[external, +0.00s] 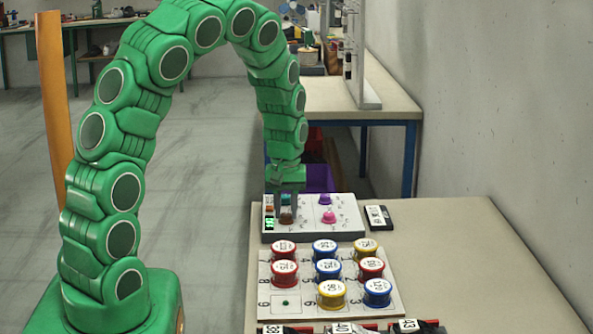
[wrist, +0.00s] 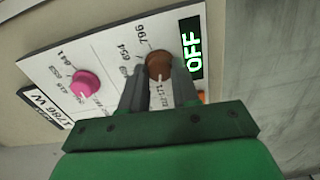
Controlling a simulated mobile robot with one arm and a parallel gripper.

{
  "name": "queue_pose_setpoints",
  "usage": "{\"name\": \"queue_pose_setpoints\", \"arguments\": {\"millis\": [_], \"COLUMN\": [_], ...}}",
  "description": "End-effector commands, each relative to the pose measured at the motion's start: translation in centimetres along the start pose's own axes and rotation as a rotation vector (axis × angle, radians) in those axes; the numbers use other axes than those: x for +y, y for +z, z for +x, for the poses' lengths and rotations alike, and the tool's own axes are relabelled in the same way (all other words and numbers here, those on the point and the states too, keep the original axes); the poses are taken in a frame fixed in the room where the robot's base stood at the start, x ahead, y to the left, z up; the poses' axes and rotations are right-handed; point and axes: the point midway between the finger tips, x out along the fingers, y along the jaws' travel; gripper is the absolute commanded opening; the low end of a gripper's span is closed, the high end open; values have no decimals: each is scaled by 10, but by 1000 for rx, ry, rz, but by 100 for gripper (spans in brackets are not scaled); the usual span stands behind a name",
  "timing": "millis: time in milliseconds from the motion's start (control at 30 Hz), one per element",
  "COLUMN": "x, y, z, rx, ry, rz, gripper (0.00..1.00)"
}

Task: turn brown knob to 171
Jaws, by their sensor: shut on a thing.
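The brown knob (wrist: 158,64) is on the white control panel (wrist: 115,50), near the panel's edge by the lit green "OFF" display (wrist: 191,47). My gripper (wrist: 160,75) is shut on the brown knob, with a grey finger on either side of it. Numbers are printed around the knob, some hidden by the fingers; I cannot tell which one it points to. In the external view, my gripper reaches straight down onto the brown knob (external: 286,217) at the panel's left side.
A pink knob (external: 329,217) and a purple knob (external: 325,199) are on the same panel. A small black labelled box (external: 379,217) lies to its right. In front, a board (external: 264,272) carries several red, blue and yellow round containers. The table's right side is clear.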

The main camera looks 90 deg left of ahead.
Motion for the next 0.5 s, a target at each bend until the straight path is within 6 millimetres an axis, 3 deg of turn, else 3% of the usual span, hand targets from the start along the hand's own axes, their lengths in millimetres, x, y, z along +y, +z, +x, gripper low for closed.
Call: {"name": "queue_pose_setpoints", "arguments": {"millis": [267, 300, 433, 500], "x": [0, 0, 0, 0], "y": [0, 0, 0, 0], "z": [0, 0, 0, 0], "rx": [0, 0, 0, 0], "ry": [1, 1, 1, 1], "rz": [0, 0, 0, 0], "gripper": [0, 33, 53, 56]}}
